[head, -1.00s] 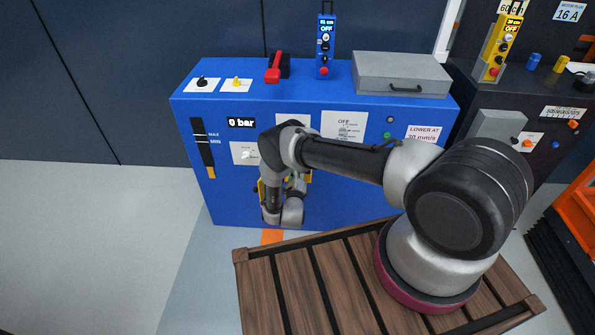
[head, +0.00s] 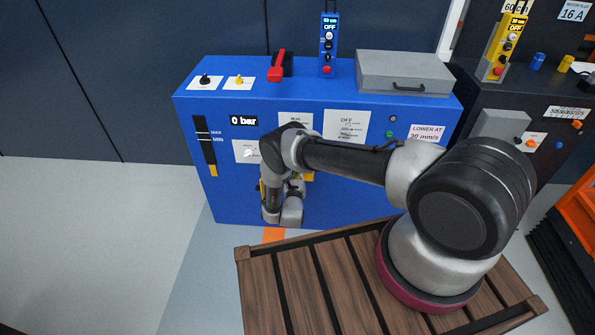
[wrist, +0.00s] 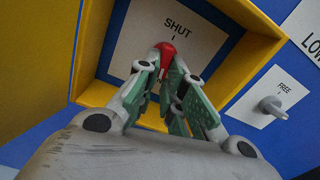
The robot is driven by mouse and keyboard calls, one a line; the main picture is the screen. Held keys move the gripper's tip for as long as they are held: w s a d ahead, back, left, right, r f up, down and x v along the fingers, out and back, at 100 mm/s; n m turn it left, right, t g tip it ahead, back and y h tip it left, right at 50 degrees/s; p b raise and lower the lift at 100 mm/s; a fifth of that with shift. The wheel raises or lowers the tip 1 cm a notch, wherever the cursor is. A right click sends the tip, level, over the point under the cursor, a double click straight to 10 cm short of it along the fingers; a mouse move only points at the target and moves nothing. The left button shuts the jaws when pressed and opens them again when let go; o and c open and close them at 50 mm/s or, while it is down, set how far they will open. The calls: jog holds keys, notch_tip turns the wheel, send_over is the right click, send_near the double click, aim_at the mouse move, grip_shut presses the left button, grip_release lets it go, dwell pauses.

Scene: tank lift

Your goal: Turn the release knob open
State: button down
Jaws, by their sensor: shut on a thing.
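The red release knob (wrist: 166,52) sits in a yellow-walled recess (wrist: 95,60) of the blue machine in the wrist view. A white plate marked SHUT (wrist: 200,32) lies behind it, with a short tick under the word. My gripper (wrist: 164,72) reaches into the recess with its green-padded fingers closed around the knob. The fingers cover the lower part of the knob, so its exact pointing direction is hard to tell. In the head view my arm hides the knob and the gripper.
Right of the recess is a grey knob (wrist: 272,106) on a white plate marked FREE. The blue machine (head: 350,190) carries a display reading 0 bar (head: 244,121), a red lever (head: 277,66) and a grey box (head: 404,73). A slatted wooden platform (head: 262,290) stands in front.

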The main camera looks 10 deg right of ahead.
jog(key=shift+f+m, duration=0.1)
jog(key=shift+m, duration=0.2)
dwell(0.4)
jog(key=c, duration=1.5)
grip_release()
jog(key=v, duration=0.7)
jog(key=shift+s+a, duration=0.1)
jog(key=shift+s, duration=0.1)
